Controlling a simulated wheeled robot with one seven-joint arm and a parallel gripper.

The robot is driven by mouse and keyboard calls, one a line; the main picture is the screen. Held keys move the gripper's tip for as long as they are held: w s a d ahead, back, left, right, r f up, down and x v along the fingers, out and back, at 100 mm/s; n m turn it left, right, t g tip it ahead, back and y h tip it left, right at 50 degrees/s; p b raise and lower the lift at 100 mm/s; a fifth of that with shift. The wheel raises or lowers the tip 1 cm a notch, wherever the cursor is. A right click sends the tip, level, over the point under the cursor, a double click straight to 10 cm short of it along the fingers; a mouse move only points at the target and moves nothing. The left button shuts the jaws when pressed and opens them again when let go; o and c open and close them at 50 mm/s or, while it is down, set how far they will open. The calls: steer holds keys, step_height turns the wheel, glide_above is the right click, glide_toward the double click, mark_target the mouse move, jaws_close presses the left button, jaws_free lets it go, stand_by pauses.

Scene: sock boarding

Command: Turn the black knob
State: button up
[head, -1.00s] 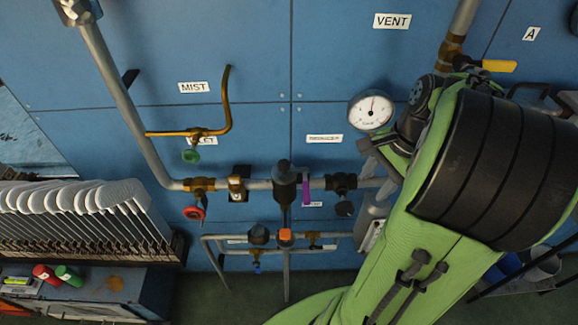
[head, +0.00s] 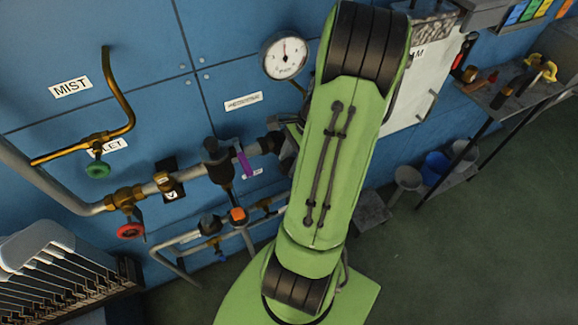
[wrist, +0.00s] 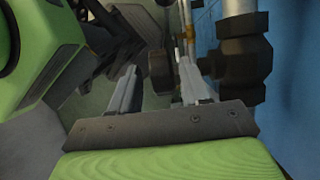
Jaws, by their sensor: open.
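The black knob (wrist: 160,72) shows in the wrist view as a dark round piece between my two fingers, beside a dark valve body (wrist: 240,65). My gripper (wrist: 158,86) is open, with one pale finger on each side of the knob. I cannot tell whether either finger touches it. In the head view the valve body shows in part (head: 268,143) on the grey pipe, at the left edge of my green arm. The knob is hidden there behind my arm, and so is most of my gripper.
A red wheel (head: 131,231), a green knob (head: 98,170), a purple lever (head: 243,161) and an orange-topped valve (head: 238,215) sit on nearby pipes. A gauge (head: 286,55) is above. A blue panel wall (head: 150,70) is behind. Open floor (head: 470,240) lies to the right.

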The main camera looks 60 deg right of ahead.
steer(key=shift+x, duration=0.8)
steer(key=shift+r, duration=0.15)
jaws_close()
steer(key=shift+r+y+p, duration=0.15)
steer(key=shift+y+p, duration=0.15)
steer(key=shift+p, duration=0.45)
steer(key=shift+d+t+p, duration=0.1)
steer(key=shift+t+p, duration=0.2)
jaws_free()
steer(key=p+v, duration=0.4)
steer(key=v, duration=1.1)
steer(key=shift+d, duration=0.4)
steer(key=shift+a+r, duration=0.1)
